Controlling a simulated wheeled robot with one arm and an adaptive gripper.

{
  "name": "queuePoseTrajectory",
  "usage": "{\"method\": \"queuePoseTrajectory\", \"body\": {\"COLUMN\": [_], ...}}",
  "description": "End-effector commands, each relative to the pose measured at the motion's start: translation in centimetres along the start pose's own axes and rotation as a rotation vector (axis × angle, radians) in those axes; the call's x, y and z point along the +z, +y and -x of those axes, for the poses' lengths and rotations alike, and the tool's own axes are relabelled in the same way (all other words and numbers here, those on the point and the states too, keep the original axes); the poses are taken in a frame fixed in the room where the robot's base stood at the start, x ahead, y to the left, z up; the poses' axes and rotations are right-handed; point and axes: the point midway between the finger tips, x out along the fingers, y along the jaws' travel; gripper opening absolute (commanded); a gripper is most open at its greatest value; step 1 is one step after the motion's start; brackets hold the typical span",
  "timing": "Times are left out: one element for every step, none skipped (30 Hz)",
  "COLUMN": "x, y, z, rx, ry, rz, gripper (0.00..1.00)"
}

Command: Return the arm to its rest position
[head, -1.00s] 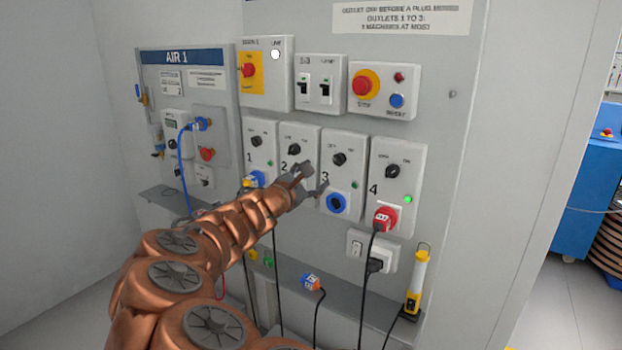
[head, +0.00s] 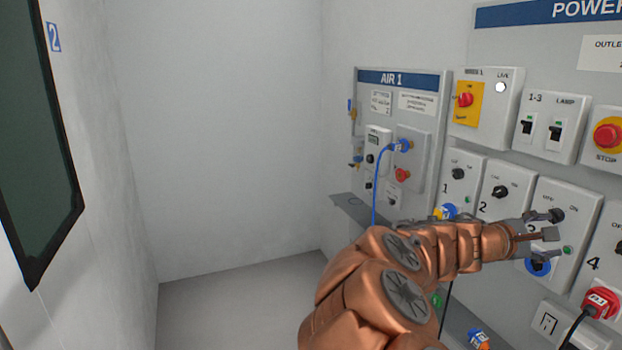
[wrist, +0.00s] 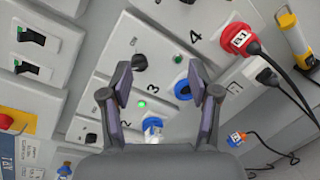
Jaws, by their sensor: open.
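My gripper (head: 548,225) is open in front of the panel of outlet 3, at the right of the head view. It looks empty. In the wrist view the spread fingers (wrist: 160,80) have only the panel between and beyond them. Whether a finger touches the panel cannot be told. My copper-coloured arm reaches out from the bottom of the head view, bent toward the right, and hides the lower part of outlet 2 there. The blue socket of outlet 3 (head: 538,267) is partly behind the fingers and shows empty in the wrist view (wrist: 183,90).
A red plug (head: 600,303) sits in outlet 4, its cable hanging. A loose blue-orange plug (head: 478,339) lies on the shelf below. The AIR 1 board (head: 421,84) with a blue hose stands left of the power panel. The floor (head: 235,305) further left is clear.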

Motion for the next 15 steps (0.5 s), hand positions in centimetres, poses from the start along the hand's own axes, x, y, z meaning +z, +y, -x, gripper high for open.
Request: {"method": "queuePoseTrajectory", "body": {"x": [2.5, 3.5, 4.8, 5.6, 6.2, 6.8, 7.2, 7.4, 7.6, 7.6, 7.7, 7.5, 7.4, 7.3, 7.2], "y": [-0.8, -1.6, -3.1, -4.4, -5.6, -7.1, -8.4, -9.6, -11.2, -12.4, -13.7, -15.2, -16.2, -17.2, -18.6], "z": [0.8, 1.2, 1.8, 2.4, 3.0, 4.0, 4.8, 5.8, 7.1, 8.3, 9.5, 11.3, 12.8, 14.3, 16.5], "rx": [-0.067, -0.113, -0.179, -0.23, -0.283, -0.351, -0.406, -0.462, -0.536, -0.596, -0.656, -0.735, -0.795, -0.855, -0.936], "ry": [-0.001, 0.001, 0.0, 0.0, 0.004, 0.013, 0.018, 0.026, 0.038, 0.049, 0.057, 0.073, 0.089, 0.103, 0.118], "rz": [-0.098, -0.156, -0.23, -0.28, -0.328, -0.391, -0.434, -0.472, -0.52, -0.553, -0.578, -0.61, -0.633, -0.649, -0.66], "gripper": [0.61, 0.61, 0.61, 0.61, 0.61, 0.61, 0.61, 0.61, 0.61, 0.61, 0.61, 0.61, 0.61, 0.61, 0.61]}}
